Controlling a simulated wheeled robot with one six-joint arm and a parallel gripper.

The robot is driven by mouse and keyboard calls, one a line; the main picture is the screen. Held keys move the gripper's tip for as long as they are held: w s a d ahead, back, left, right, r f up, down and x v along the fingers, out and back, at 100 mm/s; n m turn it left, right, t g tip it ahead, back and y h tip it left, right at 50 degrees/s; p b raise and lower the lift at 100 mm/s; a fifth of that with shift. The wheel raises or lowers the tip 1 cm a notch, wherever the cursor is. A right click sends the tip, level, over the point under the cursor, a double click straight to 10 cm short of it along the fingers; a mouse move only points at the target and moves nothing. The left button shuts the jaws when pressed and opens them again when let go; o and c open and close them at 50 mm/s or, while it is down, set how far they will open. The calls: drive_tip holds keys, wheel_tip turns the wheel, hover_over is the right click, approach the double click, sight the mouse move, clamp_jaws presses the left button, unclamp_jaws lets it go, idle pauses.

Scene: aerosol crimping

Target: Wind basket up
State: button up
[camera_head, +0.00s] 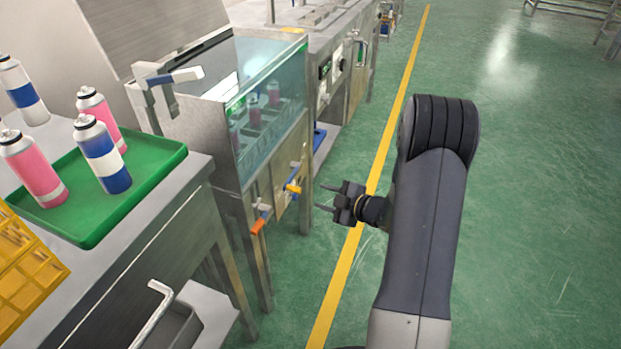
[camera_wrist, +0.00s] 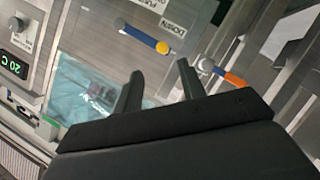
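The glass-fronted water tank (camera_head: 275,115) stands left of my arm. Pink cans (camera_head: 254,112) show through its glass, low in the tank; the basket itself is hard to make out. A metal crank-like handle with a blue and white grip (camera_head: 172,77) sits at the tank's upper left corner. My gripper (camera_head: 320,197) is open and empty, in front of the tank and right of its lower valves, touching nothing. In the wrist view, my open fingers (camera_wrist: 158,82) have nothing between them.
Below the tank are a yellow-tipped valve handle (camera_head: 293,189) and an orange one (camera_head: 258,226). A green tray (camera_head: 160,165) with spray cans stands on the bench at left, beside a yellow rack (camera_head: 25,265).

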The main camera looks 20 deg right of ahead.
sight(300, 191)
drive_tip(key=shift+n+y, duration=0.3)
drive_tip(key=shift+y, duration=0.2)
drive_tip(key=x, duration=0.3)
drive_tip(key=b+x, duration=0.1)
drive_tip(key=x, duration=0.3)
drive_tip(key=b+x, duration=0.1)
drive_tip(key=x, duration=0.3)
drive_tip(key=shift+d+f, duration=0.2)
drive_tip(key=shift+f, duration=0.1)
clamp_jaws()
